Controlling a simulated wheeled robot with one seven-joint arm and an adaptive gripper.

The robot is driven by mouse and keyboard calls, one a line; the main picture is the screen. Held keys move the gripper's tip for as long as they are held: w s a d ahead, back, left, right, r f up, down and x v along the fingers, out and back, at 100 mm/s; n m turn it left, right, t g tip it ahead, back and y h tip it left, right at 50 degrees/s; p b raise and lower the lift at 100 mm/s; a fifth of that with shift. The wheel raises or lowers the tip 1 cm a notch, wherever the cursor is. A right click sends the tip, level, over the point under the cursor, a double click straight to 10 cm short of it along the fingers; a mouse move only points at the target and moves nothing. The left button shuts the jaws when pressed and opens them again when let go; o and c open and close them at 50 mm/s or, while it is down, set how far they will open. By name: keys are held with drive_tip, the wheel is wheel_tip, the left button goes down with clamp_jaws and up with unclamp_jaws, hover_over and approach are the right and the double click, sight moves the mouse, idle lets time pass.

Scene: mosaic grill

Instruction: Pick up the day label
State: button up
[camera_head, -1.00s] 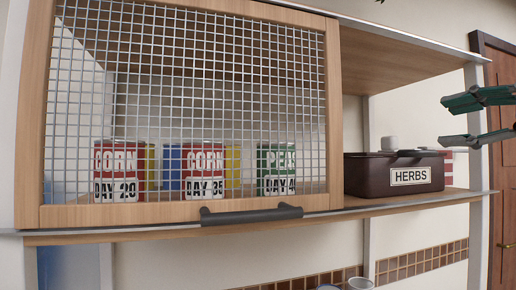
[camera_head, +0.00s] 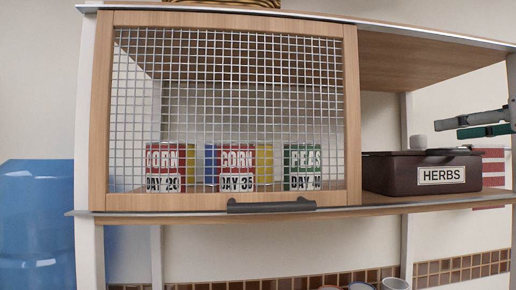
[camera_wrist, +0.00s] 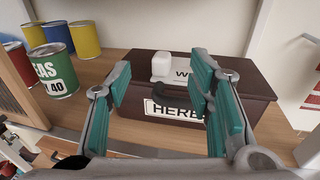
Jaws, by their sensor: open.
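My gripper (camera_head: 487,122) is open and empty, right of and above the brown herbs box (camera_head: 400,178). In the wrist view my gripper (camera_wrist: 162,90) has its fingers spread in front of the herbs box (camera_wrist: 245,95).
The mesh door (camera_head: 232,100) with its dark handle (camera_head: 271,206) covers the left shelf; the right side is open. Blue and yellow cans stand behind. A blue object (camera_head: 36,225) is at far left.

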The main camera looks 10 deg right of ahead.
sight(421, 136)
drive_tip(key=x, duration=0.3)
drive_tip(key=shift+f+x, duration=0.25)
drive_tip(key=shift+x, duration=1.05)
drive_tip(key=shift+f+x, duration=0.2)
drive_tip(key=shift+x, duration=1.1)
drive_tip(key=shift+d, duration=0.15)
clamp_jaws()
